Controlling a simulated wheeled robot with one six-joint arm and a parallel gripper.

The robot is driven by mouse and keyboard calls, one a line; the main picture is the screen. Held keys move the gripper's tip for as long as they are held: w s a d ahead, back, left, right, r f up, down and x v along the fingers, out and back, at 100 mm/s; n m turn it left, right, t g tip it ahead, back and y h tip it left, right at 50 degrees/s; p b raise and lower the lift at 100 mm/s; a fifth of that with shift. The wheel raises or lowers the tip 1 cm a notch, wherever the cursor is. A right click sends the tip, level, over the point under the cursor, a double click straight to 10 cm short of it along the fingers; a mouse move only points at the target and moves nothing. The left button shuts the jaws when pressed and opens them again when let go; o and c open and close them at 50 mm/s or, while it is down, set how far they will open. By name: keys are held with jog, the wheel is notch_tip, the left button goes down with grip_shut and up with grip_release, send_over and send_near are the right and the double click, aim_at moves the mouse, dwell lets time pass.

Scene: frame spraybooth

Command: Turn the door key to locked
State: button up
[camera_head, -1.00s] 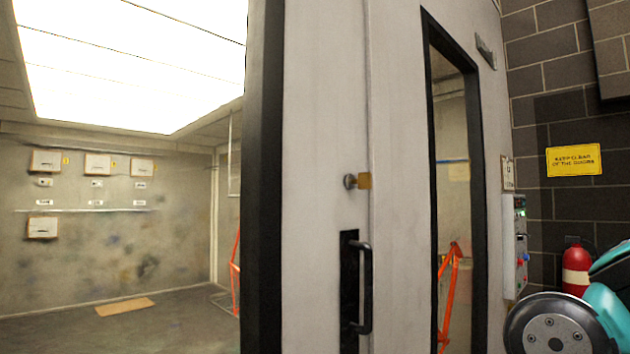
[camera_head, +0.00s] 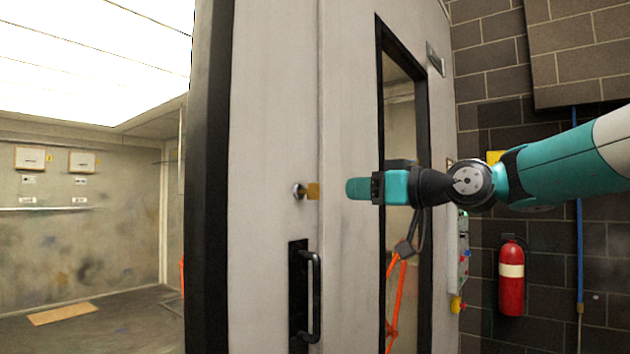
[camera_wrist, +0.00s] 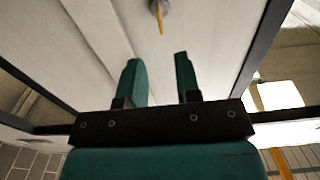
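The door key (camera_head: 313,191) is a flat brass-coloured tab in a round metal lock (camera_head: 299,191) on the pale grey door, above the handle. In the wrist view the key (camera_wrist: 160,20) is seen nearly edge-on, beyond the fingertips and between their lines. My gripper (camera_head: 358,189) is just right of the key in the head view, with a small gap between them. In the wrist view my gripper (camera_wrist: 157,62) has its two teal fingers apart with nothing between them. The head view shows the fingers overlapping side-on.
A black pull handle (camera_head: 312,298) stands out below the lock. A tall black-framed window (camera_head: 404,130) lies behind my wrist. A control box (camera_head: 463,250) and a red fire extinguisher (camera_head: 511,280) are at the right. The booth's interior is at the left.

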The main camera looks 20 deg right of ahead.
aim_at(314, 190)
jog(key=p+x, duration=0.5)
jog(key=x, duration=0.5)
jog(key=shift+a+r, duration=0.1)
jog(key=shift+r, duration=0.05)
jog(key=shift+w+a, duration=0.25)
jog(key=shift+w, duration=0.25)
grip_shut()
